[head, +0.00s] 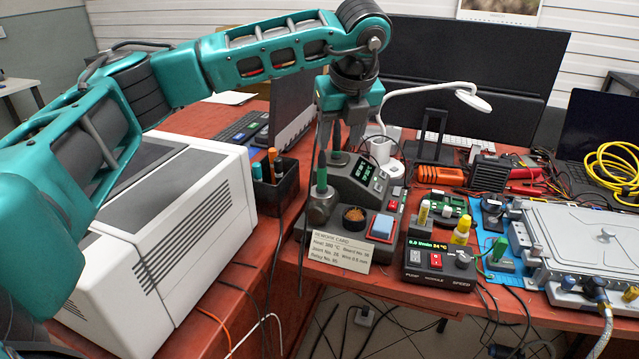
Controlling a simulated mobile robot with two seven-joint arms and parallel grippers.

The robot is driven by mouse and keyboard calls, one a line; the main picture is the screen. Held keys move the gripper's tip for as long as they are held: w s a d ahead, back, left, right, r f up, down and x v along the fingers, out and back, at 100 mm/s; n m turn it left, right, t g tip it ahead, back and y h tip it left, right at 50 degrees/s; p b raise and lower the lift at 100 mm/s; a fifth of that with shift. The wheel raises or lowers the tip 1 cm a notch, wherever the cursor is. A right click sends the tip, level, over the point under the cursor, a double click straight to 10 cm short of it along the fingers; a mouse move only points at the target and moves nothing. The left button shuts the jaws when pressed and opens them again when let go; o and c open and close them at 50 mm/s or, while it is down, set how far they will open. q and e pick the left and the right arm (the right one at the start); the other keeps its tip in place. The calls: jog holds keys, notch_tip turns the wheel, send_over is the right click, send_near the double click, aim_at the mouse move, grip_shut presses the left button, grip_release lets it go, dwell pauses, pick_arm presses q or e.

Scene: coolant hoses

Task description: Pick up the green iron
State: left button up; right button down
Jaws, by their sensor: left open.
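The green iron (321,180) stands upright in its holder at the left front of the soldering station (360,184); its green grip shows, and its tip is hidden in the holder. My left gripper (338,148) points down just above it, with its jaws open. One finger overlaps the top of the iron in the picture, and I cannot tell whether they touch. Nothing is seen held between the fingers. My right gripper is not in view.
A pen holder (275,184) and a white box-like machine (160,240) stand to the left. A rework card (341,252) stands in front of the station. A white lamp (440,88) arches behind. A pump controller (437,262) and a silver plate (585,245) lie right.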

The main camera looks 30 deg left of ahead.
aim_at(323, 165)
pick_arm(q)
jog(key=x, duration=0.3)
jog(key=a+x, duration=0.1)
jog(key=x, duration=0.3)
jog(key=shift+w+a+r, duration=0.1)
jog(key=shift+a, duration=0.05)
jog(key=shift+a+x, duration=0.25)
jog(key=shift+x, duration=1.1)
jog(key=shift+a+x, duration=0.2)
jog(key=shift+x, duration=1.15)
jog(key=shift+r, duration=0.15)
jog(key=shift+c, duration=0.5)
grip_shut()
